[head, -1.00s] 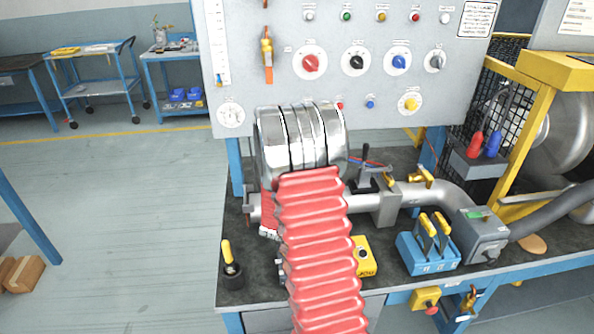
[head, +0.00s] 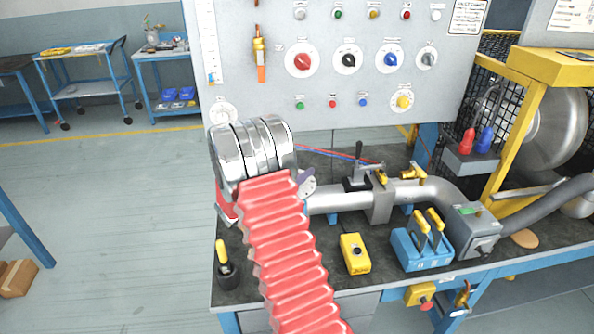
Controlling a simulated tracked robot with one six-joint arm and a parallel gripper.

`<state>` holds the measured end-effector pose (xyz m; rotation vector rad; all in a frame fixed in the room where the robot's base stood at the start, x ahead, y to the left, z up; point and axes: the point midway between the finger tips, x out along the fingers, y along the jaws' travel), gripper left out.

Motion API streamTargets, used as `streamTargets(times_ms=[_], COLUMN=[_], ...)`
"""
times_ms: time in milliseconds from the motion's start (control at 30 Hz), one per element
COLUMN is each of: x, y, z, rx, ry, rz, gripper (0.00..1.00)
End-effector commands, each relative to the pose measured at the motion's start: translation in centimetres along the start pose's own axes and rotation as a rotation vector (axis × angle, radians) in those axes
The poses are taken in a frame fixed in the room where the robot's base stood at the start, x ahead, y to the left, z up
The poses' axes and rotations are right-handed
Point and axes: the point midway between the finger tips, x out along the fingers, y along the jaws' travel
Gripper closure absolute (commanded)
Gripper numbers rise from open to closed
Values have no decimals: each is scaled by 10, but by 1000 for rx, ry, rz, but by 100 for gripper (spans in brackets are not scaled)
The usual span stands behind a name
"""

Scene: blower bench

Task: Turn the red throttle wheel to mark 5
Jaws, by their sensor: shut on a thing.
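My arm's red ribbed sleeve and metal wrist stand over the left part of the bench and block most of the view there. A small red piece (head: 227,206) shows left of and below the wrist; it looks like part of the red throttle wheel, but most of it is hidden. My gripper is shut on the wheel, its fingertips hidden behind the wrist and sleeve. A pale round plate (head: 308,188) shows at the sleeve's right edge, with a grey-purple piece (head: 306,176) beside it. The wheel's marks and pointer cannot be read.
A metal pipe (head: 338,200) runs right from the wheel area, with a black lever (head: 358,160) behind it. A yellow box (head: 355,254) and a blue lever block (head: 421,251) stand in front. A black holder (head: 228,275) stands at the bench's left. The panel (head: 330,105) rises behind.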

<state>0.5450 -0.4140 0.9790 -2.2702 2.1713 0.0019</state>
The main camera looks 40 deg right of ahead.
Motion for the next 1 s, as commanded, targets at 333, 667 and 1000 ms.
streamTargets(times_ms=[333,667,1000], x=[0,0,0], y=[0,0,1], z=[-1,-2,-1], rx=[1,1,1], ry=[2,3,1], rz=[53,52,54], gripper=[79,55,38])
